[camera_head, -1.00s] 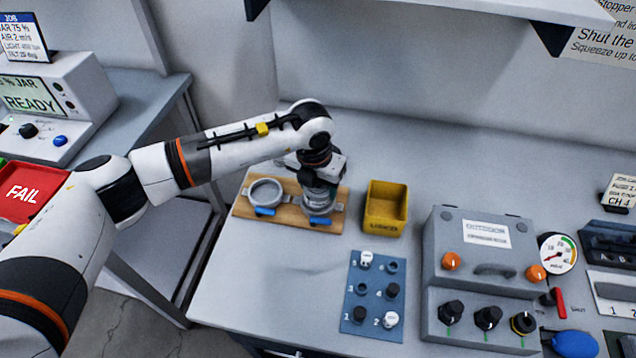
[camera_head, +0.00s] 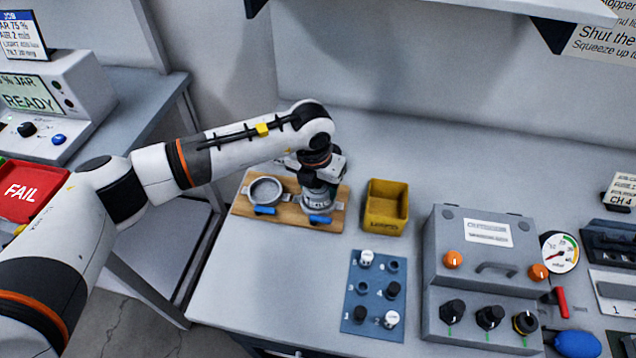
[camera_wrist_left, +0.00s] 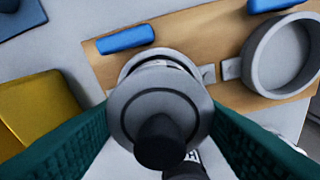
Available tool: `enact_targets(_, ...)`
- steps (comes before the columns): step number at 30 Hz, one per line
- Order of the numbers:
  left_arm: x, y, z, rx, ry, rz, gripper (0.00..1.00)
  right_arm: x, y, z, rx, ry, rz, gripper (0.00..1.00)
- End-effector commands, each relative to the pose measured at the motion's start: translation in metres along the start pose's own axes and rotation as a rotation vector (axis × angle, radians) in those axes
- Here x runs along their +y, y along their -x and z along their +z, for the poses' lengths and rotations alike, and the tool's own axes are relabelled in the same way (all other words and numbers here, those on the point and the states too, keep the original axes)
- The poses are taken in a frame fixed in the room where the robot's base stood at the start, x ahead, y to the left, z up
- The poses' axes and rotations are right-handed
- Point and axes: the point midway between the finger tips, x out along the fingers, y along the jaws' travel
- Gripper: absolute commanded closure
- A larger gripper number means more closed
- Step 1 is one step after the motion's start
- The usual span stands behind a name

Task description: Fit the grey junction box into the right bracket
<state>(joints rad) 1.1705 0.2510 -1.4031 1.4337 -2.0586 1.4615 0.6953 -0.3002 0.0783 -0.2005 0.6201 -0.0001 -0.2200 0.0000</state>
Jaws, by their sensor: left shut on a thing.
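The grey junction box (camera_wrist_left: 140,105) is round, with a dark stub on top. My left gripper (camera_head: 318,186) is shut on it, with a green finger on either side in the left wrist view. The box is over the right bracket (camera_wrist_left: 150,56), whose ring shows only as a thin rim behind it. I cannot tell whether the box is fully seated. The left bracket (camera_head: 266,190) is an empty grey ring on the same wooden board (camera_head: 285,209). Each bracket has a blue lever in front. My right gripper is not in view.
A yellow bin (camera_head: 385,208) stands right of the board. A blue panel with knobs (camera_head: 372,297) lies in front of the bin. A grey control case (camera_head: 485,245) with a gauge stands further right. The bench left-front of the panel is clear.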

Motion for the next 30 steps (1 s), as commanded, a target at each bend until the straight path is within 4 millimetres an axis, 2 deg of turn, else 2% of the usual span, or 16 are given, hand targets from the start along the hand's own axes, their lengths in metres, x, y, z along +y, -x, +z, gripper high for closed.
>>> enact_targets(23,0.0001,-0.0070,0.0008,0.001,0.000,0.000,0.59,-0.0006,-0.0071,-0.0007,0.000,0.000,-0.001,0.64)
enact_targets(24,0.0000,-0.0070,0.0009,0.001,0.000,0.000,0.38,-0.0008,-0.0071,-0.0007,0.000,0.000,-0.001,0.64)
enact_targets(28,0.0001,-0.0070,0.0009,0.001,0.000,0.000,0.18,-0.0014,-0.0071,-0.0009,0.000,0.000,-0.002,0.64)
enact_targets(30,0.0001,-0.0071,0.0009,0.001,0.000,0.000,0.18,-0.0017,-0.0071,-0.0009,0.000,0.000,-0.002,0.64)
